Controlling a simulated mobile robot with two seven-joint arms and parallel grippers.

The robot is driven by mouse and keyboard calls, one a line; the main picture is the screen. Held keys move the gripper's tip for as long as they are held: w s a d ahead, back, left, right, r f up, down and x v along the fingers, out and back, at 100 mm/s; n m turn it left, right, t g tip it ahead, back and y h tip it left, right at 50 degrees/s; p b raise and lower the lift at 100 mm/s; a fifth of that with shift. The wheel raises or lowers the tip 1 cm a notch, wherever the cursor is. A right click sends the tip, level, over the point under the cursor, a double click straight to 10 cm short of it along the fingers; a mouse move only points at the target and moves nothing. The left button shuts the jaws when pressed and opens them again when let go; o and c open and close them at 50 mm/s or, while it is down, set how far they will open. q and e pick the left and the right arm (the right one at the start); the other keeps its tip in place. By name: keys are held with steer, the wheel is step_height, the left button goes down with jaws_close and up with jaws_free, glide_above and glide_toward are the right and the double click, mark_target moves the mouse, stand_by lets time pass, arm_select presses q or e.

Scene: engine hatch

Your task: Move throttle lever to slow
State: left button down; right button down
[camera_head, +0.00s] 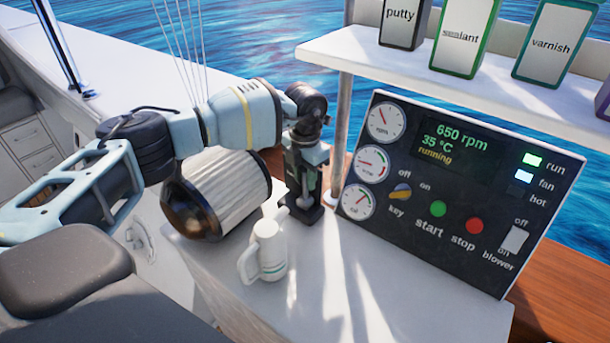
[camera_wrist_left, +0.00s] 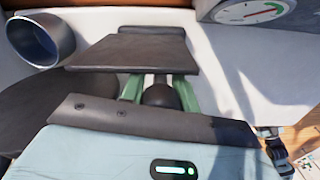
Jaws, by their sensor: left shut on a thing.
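The throttle lever (camera_head: 304,187) stands on a dark base (camera_head: 300,213) on the white console top, left of the instrument panel, in the head view. My left gripper (camera_head: 306,158) comes down over it from above, its jaws shut around the lever's upper part. They hide its top in the head view. In the left wrist view, the dark fingers of my left gripper (camera_wrist_left: 158,90) stand either side of a dark rounded knob (camera_wrist_left: 160,97), which is partly covered. No slow marking for the lever is readable. My right gripper is in neither view.
The instrument panel (camera_head: 400,235) reads 650 rpm and running, close right of the gripper. A ribbed cylinder (camera_head: 228,187) lies left, and a white mug (camera_head: 270,255) stands in front. A shelf (camera_head: 400,62) with several containers hangs above. The console's front right is clear.

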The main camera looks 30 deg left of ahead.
arm_select(q)
steer(key=a+h, duration=0.1)
steer(key=a+f+h+b, duration=0.1)
steer(key=h, duration=0.1)
steer(key=shift+w+a+g, duration=0.15)
steer(key=shift+a+g, duration=0.15)
steer(key=shift+a, duration=0.05)
steer(key=shift+a+h+b, duration=0.25)
steer(key=shift+h+b, duration=0.1)
steer(key=shift+h, duration=0.05)
steer(key=shift+a, duration=0.35)
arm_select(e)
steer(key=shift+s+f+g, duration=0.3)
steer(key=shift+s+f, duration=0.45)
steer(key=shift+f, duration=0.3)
arm_select(q)
steer(key=c, duration=1.1)
jaws_free()
steer(key=shift+w, duration=0.1)
steer(key=shift+o, duration=0.2)
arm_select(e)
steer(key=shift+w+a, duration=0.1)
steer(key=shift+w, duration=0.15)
arm_select(q)
steer(key=shift+r, duration=0.1)
